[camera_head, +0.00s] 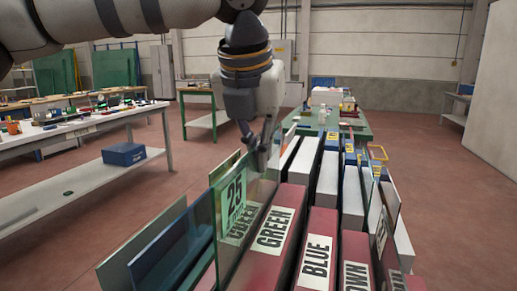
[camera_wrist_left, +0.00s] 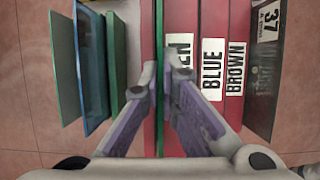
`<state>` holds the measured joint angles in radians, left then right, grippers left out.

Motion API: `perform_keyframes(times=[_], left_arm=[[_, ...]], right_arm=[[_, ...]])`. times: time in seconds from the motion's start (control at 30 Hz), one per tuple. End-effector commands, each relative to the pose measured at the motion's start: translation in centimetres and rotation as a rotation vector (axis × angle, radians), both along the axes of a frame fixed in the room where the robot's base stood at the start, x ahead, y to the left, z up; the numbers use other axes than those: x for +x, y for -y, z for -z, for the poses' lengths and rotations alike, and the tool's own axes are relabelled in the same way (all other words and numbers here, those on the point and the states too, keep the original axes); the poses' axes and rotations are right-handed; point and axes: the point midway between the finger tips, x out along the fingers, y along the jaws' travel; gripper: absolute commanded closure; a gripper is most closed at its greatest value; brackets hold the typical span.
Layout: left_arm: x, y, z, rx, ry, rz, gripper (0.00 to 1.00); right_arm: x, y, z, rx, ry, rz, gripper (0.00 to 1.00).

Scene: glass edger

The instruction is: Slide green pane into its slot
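The green pane (camera_head: 228,228) is a clear, green-tinted sheet with a green "25" label, standing upright in the rack just left of the red divider marked GREEN (camera_head: 272,232). In the left wrist view the pane (camera_wrist_left: 160,30) is a thin green edge between red dividers. My left gripper (camera_head: 262,158) points down at the pane's top edge. In the left wrist view its fingers (camera_wrist_left: 160,80) are close together, one on each side of that edge, and look shut on it. The pane's lower edge is hidden, so I cannot tell how deep it sits. My right gripper is out of view.
Dividers marked BLUE (camera_head: 317,258) and BROWN (camera_wrist_left: 235,68) stand to the right, with a "37" pane (camera_wrist_left: 265,70) beyond. Other panes (camera_head: 145,245) lean at the rack's left. A long workbench (camera_head: 85,180) stands further left, with open floor between.

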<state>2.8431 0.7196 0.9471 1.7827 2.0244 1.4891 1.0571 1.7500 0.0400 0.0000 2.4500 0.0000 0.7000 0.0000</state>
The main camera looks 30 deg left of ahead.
Motion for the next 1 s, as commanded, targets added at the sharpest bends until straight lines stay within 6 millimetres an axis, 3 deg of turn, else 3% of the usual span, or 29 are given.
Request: perform_keyframes(times=[0.77,0.8,0.87,1.0], left_arm=[[0.01,0.0,0.64,0.0,0.004,0.0,1.0],[0.02,0.0,0.62,0.0,0.004,0.0,0.88],[0.01,0.01,0.63,0.0,0.004,0.0,0.74],[0.01,0.0,0.68,-0.001,0.002,0.0,0.72]], right_arm=[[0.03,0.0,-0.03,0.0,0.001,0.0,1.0],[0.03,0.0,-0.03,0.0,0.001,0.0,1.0],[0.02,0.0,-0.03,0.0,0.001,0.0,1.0],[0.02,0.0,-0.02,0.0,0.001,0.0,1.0]])
